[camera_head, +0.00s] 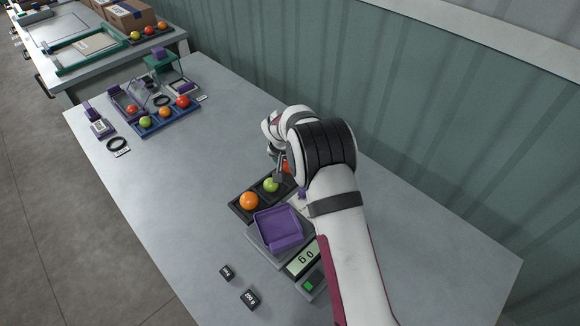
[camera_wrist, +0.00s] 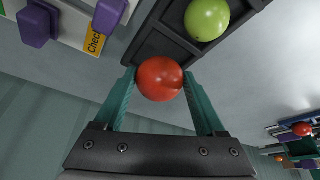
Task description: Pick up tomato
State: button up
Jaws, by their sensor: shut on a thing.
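A red tomato (camera_wrist: 160,79) is between the two green fingers of my gripper (camera_wrist: 160,85) in the wrist view, and the gripper is shut on it. In the head view the red tomato (camera_head: 286,167) shows only partly, behind my gripper and wrist. It is at the far end of a black tray (camera_head: 236,209); I cannot tell if it touches the tray. A green tomato (camera_head: 270,185) and an orange tomato (camera_head: 249,201) sit in the tray's other compartments. The green tomato (camera_wrist: 207,19) also shows in the wrist view.
A scale with a purple tray (camera_head: 278,228) and a display (camera_head: 303,258) stands in front of the black tray. Two small black weights (camera_head: 250,299) lie nearby. A blue tray (camera_head: 150,129) of tomatoes lies farther left. The table between is mostly clear. A wall (camera_head: 440,130) runs behind.

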jog(key=r, duration=0.1)
jog(key=d+r, duration=0.1)
jog(key=r, duration=0.1)
jog(key=shift+s+d, duration=0.15)
jog(key=shift+s, duration=0.05)
jog(key=s+d+r, duration=0.4)
jog(key=d+r, duration=0.2)
jog(key=d, duration=0.3)
jog(key=s+a, duration=1.3)
jog(key=s, duration=0.2)
jog(key=shift+s+a+f, duration=0.1)
jog(key=shift+f, duration=1.3)
jog(key=shift+a+f, duration=0.1)
jog(key=shift+f, duration=1.3)
jog(key=shift+f, duration=0.65)
jog(key=o, duration=0.9)
jog(key=shift+c, duration=1.2)
